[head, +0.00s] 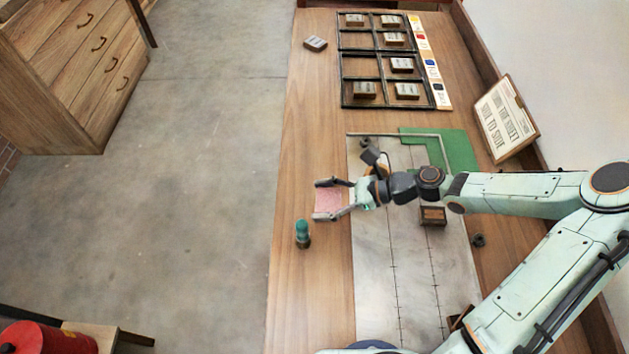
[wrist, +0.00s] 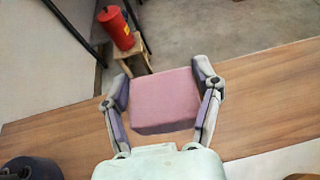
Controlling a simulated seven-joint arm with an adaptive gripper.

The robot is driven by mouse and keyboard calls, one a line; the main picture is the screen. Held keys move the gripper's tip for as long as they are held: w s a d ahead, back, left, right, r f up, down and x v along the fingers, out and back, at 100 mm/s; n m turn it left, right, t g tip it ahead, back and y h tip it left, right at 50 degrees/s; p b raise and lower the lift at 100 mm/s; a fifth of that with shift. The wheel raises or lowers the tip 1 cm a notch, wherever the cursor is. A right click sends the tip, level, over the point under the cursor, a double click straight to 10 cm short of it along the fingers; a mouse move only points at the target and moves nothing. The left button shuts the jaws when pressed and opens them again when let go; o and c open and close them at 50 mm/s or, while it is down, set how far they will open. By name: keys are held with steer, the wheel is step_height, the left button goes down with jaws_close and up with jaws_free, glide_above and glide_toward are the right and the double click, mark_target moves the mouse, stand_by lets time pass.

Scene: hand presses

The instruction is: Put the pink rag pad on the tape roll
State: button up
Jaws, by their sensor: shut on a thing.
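My gripper (head: 323,200) is shut on the pink rag pad (head: 330,200), with one finger on each side of it. The pad is a flat pink block, held near the left edge of the wooden bench; its height above the wood is hard to tell. The wrist view shows the pad (wrist: 165,100) between both fingers of my gripper (wrist: 163,82). A tan curved piece (head: 379,170) beside my wrist may be the tape roll, partly hidden by my arm.
A teal-topped bottle (head: 302,233) stands close to the pad at the bench's left edge. A grey metal plate (head: 400,290) lies under my arm, with a small box (head: 433,214) on it. A compartment tray (head: 340,75) and a propped sign (head: 506,118) are farther back.

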steer(key=shift+s+d+r, duration=0.2)
steer(key=shift+s+r, duration=0.05)
steer(key=shift+s, duration=0.25)
steer(key=shift+r, duration=0.1)
steer(key=shift+w+a+r+m+t, duration=0.15)
steer(key=shift+w+r+m+t, duration=0.15)
steer(key=shift+m+t, duration=0.5)
steer(key=w+d+r+m+t+h, duration=0.2)
steer(key=d+m+t, duration=0.2)
steer(key=d+t, duration=0.1)
steer(key=m+t+h, duration=0.2)
steer(key=m, duration=0.1)
glide_above(374, 176)
steer(key=f, duration=0.8)
steer(key=shift+s, duration=0.2)
steer(key=shift+w+f, duration=0.15)
steer(key=shift+f, duration=1.55)
